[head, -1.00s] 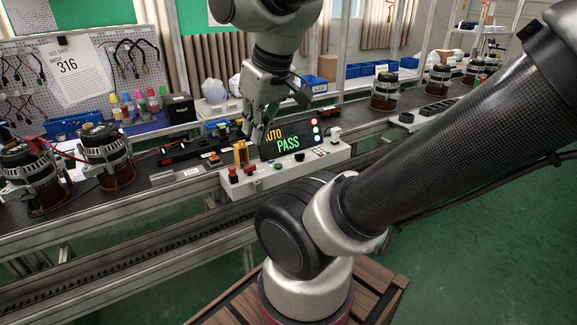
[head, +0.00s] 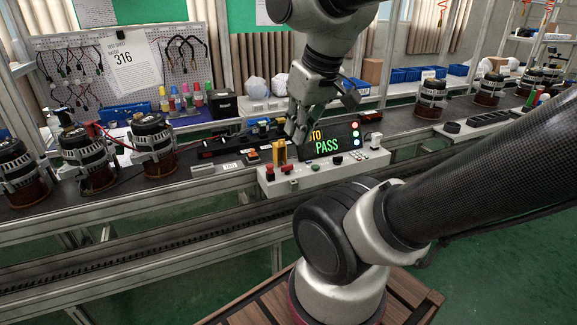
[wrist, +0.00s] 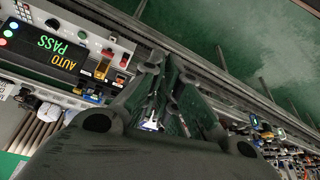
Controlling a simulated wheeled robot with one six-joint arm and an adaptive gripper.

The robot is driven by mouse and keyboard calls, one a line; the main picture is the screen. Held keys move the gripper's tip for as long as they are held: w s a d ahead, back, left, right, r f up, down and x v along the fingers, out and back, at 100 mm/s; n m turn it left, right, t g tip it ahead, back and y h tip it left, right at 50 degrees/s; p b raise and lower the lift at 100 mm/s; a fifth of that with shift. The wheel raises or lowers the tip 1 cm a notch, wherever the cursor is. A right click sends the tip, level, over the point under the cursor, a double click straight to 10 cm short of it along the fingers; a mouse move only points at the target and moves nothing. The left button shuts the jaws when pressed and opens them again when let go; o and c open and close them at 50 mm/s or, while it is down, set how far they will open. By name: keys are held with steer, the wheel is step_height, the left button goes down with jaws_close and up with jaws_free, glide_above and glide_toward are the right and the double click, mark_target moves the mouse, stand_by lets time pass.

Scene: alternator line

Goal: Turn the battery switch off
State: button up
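A pale control box (head: 328,174) on the bench carries a dark display reading PASS (head: 330,142), red knobs (head: 270,170) and a yellow upright part (head: 280,152). I cannot tell which of these controls is the battery switch. In the wrist view the display (wrist: 55,50) is upside down at upper left, with a red control (wrist: 123,61) beside it.
Several alternators stand on the bench at left, the nearest to the box being one (head: 154,148); more stand at right (head: 431,98). A black box (head: 222,105) and bottles stand behind. A pegboard (head: 95,75) with cables is at the back.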

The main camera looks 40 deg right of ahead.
steer(key=o, duration=0.3)
steer(key=shift+d+f, duration=0.2)
steer(key=shift+f, duration=0.05)
steer(key=shift+o, duration=0.7)
steer(key=f+g, duration=0.1)
steer(key=w+d+f+m+g, duration=0.1)
steer(key=shift+w+d+f, duration=0.1)
steer(key=shift+d+f, duration=0.1)
steer(key=shift+f, duration=0.15)
steer(key=m+g, duration=0.2)
steer(key=m, duration=1.6)
glide_above(287, 165)
step_height(287, 165, down, 17)
steer(key=shift+r, duration=0.15)
steer(key=shift+d+m, duration=0.1)
steer(key=shift+m, duration=0.6)
steer(key=shift+f, duration=0.25)
step_height(287, 165, down, 7)
steer(key=shift+f, duration=0.2)
steer(key=shift+c, duration=0.2)
jaws_close()
